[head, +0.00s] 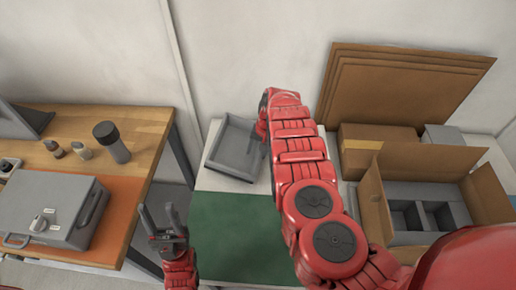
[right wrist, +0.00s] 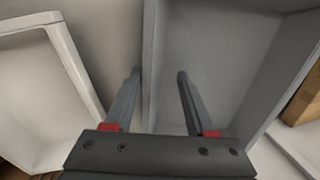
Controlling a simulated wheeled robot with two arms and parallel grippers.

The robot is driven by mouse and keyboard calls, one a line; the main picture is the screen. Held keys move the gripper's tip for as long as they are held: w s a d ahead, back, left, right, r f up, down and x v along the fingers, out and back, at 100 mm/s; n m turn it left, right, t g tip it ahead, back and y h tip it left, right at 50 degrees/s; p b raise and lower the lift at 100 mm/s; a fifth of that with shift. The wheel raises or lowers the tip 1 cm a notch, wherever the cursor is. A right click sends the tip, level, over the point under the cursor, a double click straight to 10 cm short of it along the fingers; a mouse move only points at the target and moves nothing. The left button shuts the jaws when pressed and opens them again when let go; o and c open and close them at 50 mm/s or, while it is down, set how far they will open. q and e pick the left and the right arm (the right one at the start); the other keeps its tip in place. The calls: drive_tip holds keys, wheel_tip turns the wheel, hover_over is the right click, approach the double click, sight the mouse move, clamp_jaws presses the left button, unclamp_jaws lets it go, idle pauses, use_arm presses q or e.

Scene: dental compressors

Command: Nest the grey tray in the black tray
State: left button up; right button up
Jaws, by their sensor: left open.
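The grey tray (head: 237,148) sits on the white table beyond the green mat, its right side partly covered by my right arm. In the right wrist view the grey tray (right wrist: 215,65) fills the middle, and one of its side walls runs between the fingers of my right gripper (right wrist: 160,78). The fingers are apart, with a visible gap beside the wall. In the head view my right gripper is mostly hidden behind its arm. My left gripper (head: 163,222) is open and empty, left of the green mat. I cannot make out a black tray in either view.
A green mat (head: 235,235) lies in front of the tray. An open cardboard box (head: 375,205) with grey dividers stands right. A wooden bench (head: 145,130) at left holds a grey case (head: 45,205) and a dark cylinder (head: 111,142). A white frame (right wrist: 75,60) shows in the right wrist view.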

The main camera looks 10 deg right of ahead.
drive_tip(key=shift+w, duration=0.25)
drive_tip(key=shift+d+r, duration=0.15)
drive_tip(key=shift+r, duration=0.45)
drive_tip(key=b+v, duration=0.1)
drive_tip(key=v, duration=0.6)
drive_tip(key=shift+r, duration=0.1)
drive_tip(key=v, duration=0.9)
